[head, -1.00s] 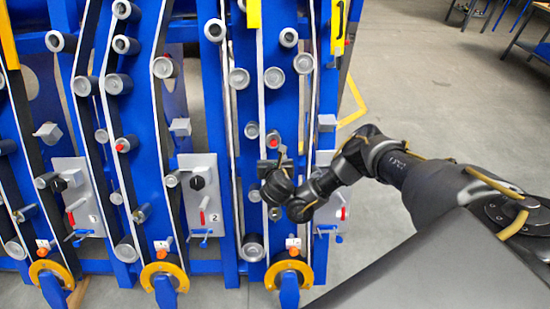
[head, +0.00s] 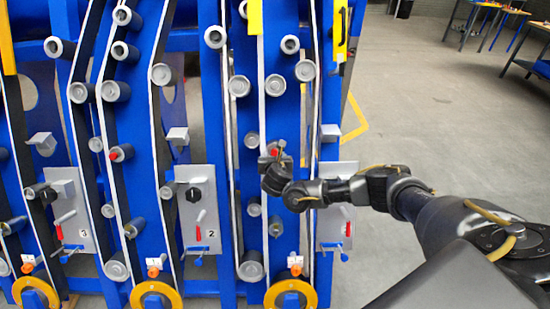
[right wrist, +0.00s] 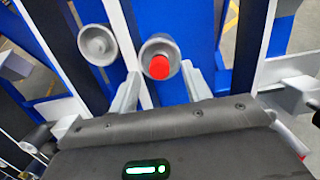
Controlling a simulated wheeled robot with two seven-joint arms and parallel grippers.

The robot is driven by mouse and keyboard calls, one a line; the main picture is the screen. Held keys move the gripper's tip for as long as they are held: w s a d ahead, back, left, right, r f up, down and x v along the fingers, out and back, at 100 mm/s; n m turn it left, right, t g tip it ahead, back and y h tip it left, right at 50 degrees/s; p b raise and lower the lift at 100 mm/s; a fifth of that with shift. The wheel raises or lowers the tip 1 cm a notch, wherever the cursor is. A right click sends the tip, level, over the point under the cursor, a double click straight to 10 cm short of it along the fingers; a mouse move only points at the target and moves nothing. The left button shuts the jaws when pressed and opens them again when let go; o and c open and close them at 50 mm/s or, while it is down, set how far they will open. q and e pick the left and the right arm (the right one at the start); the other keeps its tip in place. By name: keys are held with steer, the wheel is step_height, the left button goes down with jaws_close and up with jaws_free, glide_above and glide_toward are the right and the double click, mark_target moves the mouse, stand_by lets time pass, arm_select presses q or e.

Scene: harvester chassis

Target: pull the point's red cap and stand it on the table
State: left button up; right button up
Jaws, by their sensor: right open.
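A red cap (head: 274,152) sits at the end of a grey roller-like point on the blue chassis, in the right-hand lane. It also shows in the right wrist view (right wrist: 160,68), protruding from a round grey end. My right gripper (right wrist: 160,72) is open, its two grey fingers on either side of the cap with visible room around it. In the head view the right gripper (head: 275,160) overlaps the cap's surroundings, so contact cannot be told. My left gripper is not in view.
Another red cap (head: 116,153) is on a lane farther left. Grey rollers and a plate marked 2 (head: 197,210) crowd the chassis. Work tables (head: 535,68) stand at the upper right. The grey floor (head: 430,120) between is clear.

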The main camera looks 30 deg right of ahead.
steer(key=shift+w+d+f, duration=0.2)
steer(key=shift+w+f, duration=0.1)
steer(key=shift+w, duration=0.15)
steer(key=c, duration=1)
steer(key=shift+s+a+r+p, duration=0.25)
steer(key=shift+s+r+p, duration=0.2)
steer(key=shift+p, duration=0.75)
steer(key=shift+s+a+r+p, duration=0.3)
steer(key=shift+s+p, duration=0.2)
steer(key=shift+p, duration=0.65)
steer(key=shift+c, duration=0.2)
steer(key=shift+s+a+r+p, duration=0.2)
steer(key=shift+s+p, duration=0.25)
steer(key=shift+p, duration=0.4)
